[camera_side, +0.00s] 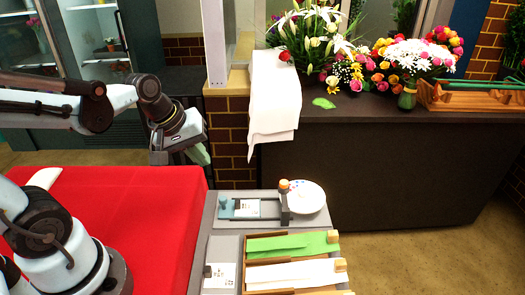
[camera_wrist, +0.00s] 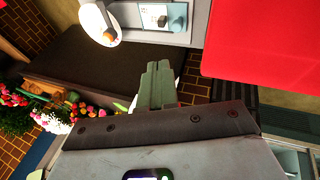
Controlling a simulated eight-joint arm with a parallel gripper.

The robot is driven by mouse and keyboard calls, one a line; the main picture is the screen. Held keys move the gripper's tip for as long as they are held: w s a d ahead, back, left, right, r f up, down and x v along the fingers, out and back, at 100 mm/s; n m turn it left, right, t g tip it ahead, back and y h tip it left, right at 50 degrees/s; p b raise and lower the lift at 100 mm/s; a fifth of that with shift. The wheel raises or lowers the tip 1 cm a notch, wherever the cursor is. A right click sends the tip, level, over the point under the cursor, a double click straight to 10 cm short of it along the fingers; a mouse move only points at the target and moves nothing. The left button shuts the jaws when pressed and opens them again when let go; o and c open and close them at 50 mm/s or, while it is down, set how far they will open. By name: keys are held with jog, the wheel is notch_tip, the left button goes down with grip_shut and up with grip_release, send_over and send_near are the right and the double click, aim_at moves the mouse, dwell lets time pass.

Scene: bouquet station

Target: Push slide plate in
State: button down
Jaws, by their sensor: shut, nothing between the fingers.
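The slide device (camera_side: 268,209) sits on the grey station top, with a dark upright post and an orange-brown knob at its right end. The slide plate (camera_side: 228,210) is blue-grey, has a blue knob at its left end and bears a white printed card. It also shows in the wrist view (camera_wrist: 178,14) at the top, partly cut off by the frame edge.
A white round dish (camera_side: 308,197) stands right of the device. Trays with green paper (camera_side: 290,244) and white paper (camera_side: 290,272) lie in front. A white cloth (camera_side: 274,100) hangs over the dark counter (camera_side: 400,155), which bears bouquets. The red table (camera_side: 150,200) looks mostly clear.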

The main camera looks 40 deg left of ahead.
jog(key=a+f+n, duration=0.1)
jog(key=a+n, duration=0.1)
jog(key=n, duration=0.3)
jog(key=a+f+n+g+h, duration=0.1)
jog(key=a+f+n, duration=0.1)
jog(key=n, duration=0.3)
jog(key=a+f+n+h, duration=0.1)
jog(key=a+f+n, duration=0.1)
jog(key=n, duration=0.3)
jog(key=shift+w+a+f+n+g, duration=0.2)
jog(key=shift+w+n+g, duration=0.1)
jog(key=shift+g, duration=0.1)
jog(key=shift+a+f+n+h, duration=0.1)
jog(key=shift+f+n+h, duration=0.25)
jog(key=shift+n, duration=0.25)
jog(key=shift+x, duration=4.9)
jog(key=w+d, duration=0.6)
jog(key=shift+d, duration=0.15)
jog(key=shift+r, duration=0.1)
